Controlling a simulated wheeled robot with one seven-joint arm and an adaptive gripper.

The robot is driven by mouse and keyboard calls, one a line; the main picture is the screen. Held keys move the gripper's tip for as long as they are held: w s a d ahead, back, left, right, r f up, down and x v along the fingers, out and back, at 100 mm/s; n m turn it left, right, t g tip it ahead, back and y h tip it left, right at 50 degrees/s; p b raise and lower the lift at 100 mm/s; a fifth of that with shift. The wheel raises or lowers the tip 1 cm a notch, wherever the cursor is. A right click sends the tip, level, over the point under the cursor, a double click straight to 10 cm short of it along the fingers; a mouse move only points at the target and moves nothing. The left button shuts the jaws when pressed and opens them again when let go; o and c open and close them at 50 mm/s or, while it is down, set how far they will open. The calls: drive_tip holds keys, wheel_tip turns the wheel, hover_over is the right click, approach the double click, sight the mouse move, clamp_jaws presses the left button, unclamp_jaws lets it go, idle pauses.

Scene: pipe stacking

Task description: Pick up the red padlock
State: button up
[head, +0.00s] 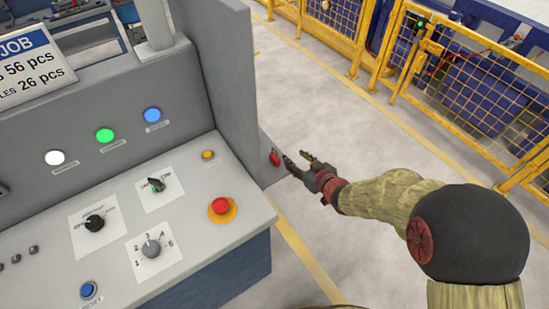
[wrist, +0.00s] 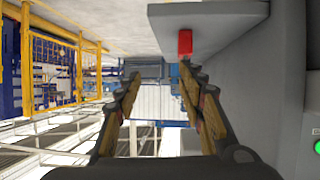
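The red padlock (head: 275,158) hangs on the right side of the grey control cabinet, near its edge, in the head view. In the wrist view the red padlock (wrist: 185,44) shows at the top, under a grey ledge and just above the right finger's tip. My gripper (head: 296,158) is to the right of the padlock in the head view, its fingers pointing toward the cabinet. In the wrist view my gripper (wrist: 160,78) has its two fingers spread apart with nothing between them. The padlock is outside the fingers' gap. Its shackle cannot be made out.
The grey control panel (head: 120,240) with knobs, lit buttons and a red emergency stop (head: 222,210) fills the left. A tall grey cabinet wall (head: 218,80) stands by the padlock. Yellow mesh fencing (head: 490,95) runs along the right. The floor (head: 320,110) between is clear.

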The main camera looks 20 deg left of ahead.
sight(278, 159)
drive_tip(key=shift+n+g+y, duration=0.3)
drive_tip(key=shift+g+y, duration=0.1)
drive_tip(key=shift+y, duration=0.3)
drive_tip(key=s+a+f, duration=0.2)
drive_tip(key=shift+a+f, duration=0.25)
drive_tip(key=shift+a, duration=0.05)
drive_tip(key=shift+b+x, duration=0.4)
drive_tip(key=shift+x, duration=0.5)
drive_tip(key=b+x, duration=0.2)
drive_tip(key=x, duration=0.3)
drive_tip(key=shift+w+a+f+b, duration=0.1)
drive_tip(key=shift+w+a+b, duration=0.1)
drive_tip(key=shift+a+b, duration=0.2)
drive_tip(key=shift+c, duration=0.3)
clamp_jaws()
